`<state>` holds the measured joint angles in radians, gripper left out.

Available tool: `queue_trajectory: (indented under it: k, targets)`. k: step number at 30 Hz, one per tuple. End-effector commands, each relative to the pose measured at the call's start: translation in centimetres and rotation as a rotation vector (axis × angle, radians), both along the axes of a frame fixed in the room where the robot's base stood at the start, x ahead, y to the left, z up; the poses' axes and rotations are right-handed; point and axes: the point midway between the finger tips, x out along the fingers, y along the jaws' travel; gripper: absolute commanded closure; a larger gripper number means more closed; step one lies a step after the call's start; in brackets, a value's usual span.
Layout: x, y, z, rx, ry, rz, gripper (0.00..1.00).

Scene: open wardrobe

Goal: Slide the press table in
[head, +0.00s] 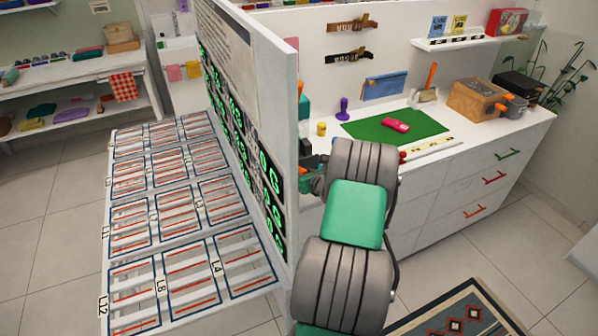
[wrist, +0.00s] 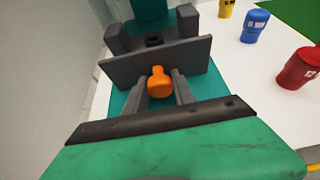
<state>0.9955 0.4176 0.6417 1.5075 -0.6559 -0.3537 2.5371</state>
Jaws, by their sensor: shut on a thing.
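The teal press (head: 304,108) stands at the left end of the white counter, partly hidden by the white partition and my arm. In the wrist view a grey plate (wrist: 125,72), which looks like the press table, lies ahead with grey blocks and a dark round hole behind its front face. An orange knob (wrist: 160,86) sticks out from that face toward me. My gripper (wrist: 160,80) is shut on the orange knob, one finger on each side. In the head view the knob and fingertips are hard to make out behind the partition and arm.
A red object (wrist: 298,68), a blue one (wrist: 255,26) and a yellow one stand on the counter right of the press. A green mat (head: 375,132) with a pink item lies farther right. The white partition (head: 285,120) is close on the left.

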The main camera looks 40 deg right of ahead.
Motion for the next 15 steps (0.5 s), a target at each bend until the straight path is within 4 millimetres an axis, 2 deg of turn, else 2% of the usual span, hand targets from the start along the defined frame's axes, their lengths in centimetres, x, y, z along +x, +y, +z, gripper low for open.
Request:
queue_trajectory:
  k: [15]
  targets:
    - [3.6, -1.0, -0.1, 0.0, -0.001, 0.002, 1.0]
